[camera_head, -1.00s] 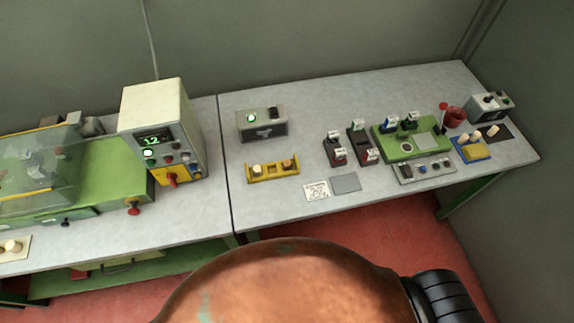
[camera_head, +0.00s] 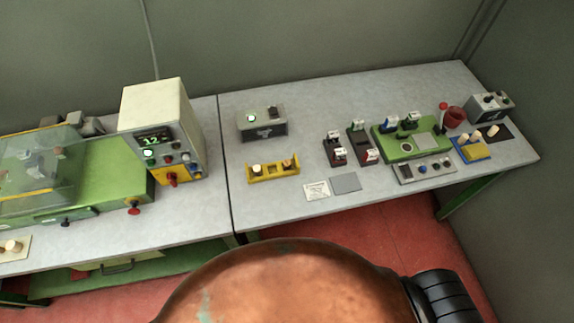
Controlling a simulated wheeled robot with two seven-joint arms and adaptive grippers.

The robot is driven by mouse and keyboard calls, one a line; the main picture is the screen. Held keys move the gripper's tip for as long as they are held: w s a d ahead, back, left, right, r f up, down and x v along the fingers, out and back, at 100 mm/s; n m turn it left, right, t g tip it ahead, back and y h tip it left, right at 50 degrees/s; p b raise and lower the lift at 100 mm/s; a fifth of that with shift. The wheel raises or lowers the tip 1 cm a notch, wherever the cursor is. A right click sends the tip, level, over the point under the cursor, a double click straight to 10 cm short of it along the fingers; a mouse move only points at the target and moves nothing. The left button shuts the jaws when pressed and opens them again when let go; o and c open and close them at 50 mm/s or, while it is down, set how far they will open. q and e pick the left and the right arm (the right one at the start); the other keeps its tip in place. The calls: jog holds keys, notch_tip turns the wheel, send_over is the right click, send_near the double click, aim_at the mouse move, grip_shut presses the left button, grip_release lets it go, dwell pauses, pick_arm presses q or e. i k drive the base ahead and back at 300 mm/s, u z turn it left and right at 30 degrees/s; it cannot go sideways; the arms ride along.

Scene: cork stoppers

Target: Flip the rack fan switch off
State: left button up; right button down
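A small dark grey box (camera_head: 262,126) stands at the back left of the right-hand table. It has a lit green lamp (camera_head: 252,118) on top, a dark switch (camera_head: 272,111) to the right of the lamp, and a pale symbol on its front, too small to read. It looks like the fan switch box, but I cannot read a label or tell the switch's tilt. Another grey box (camera_head: 487,109) with small dark controls stands at the far right end. Neither of my grippers is in view.
A cream control box (camera_head: 160,112) with a lit display stands left of the table seam, beside a green machine (camera_head: 110,185). A yellow holder (camera_head: 273,172), dark blocks (camera_head: 334,150), a green fixture (camera_head: 409,146) and a red cup (camera_head: 455,116) occupy the right table.

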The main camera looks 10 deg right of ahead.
aim_at(273, 109)
jog(key=k, duration=1.35)
jog(key=u, duration=0.6)
jog(key=i, duration=1.4)
jog(key=z, duration=0.5)
